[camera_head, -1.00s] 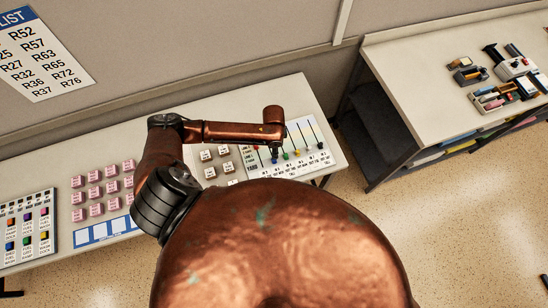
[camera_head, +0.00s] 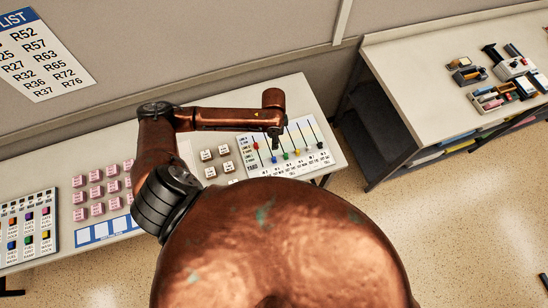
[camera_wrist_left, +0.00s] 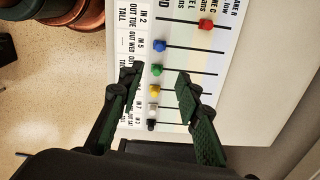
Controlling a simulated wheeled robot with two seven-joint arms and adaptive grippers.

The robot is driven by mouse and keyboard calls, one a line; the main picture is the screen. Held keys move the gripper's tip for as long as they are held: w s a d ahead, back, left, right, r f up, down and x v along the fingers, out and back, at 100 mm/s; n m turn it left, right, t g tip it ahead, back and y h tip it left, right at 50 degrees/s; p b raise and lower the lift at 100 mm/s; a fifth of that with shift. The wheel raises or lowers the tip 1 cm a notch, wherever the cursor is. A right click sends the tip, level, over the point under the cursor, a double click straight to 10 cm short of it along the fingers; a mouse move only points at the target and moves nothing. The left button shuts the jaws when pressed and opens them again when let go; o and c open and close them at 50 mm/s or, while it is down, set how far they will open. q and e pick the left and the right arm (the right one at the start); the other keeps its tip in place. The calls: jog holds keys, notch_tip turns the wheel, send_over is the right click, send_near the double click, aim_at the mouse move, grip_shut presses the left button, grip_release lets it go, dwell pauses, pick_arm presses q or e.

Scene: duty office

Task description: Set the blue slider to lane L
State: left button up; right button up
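The slider board (camera_head: 246,172) lies at the right end of the table. Its blue slider (camera_head: 274,159) sits near the label end of its slot, level with the green, yellow, white and black ones. In the left wrist view the blue knob (camera_wrist_left: 159,46) is at the left end of its slot. The red slider (camera_wrist_left: 205,24) stands further along its own slot, away from the labels. My left gripper (camera_head: 274,137) hangs above the board. In the wrist view its fingers (camera_wrist_left: 160,70) are apart, with the green knob (camera_wrist_left: 158,70) showing between the tips. Nothing is held.
A panel of coloured buttons (camera_head: 28,228) is at far left. A side table (camera_head: 420,80) with small devices stands at right. A wall list (camera_head: 40,55) hangs at upper left.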

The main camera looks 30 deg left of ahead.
pick_arm(q)
jog(key=shift+r, duration=1.3)
jog(key=shift+s, duration=0.1)
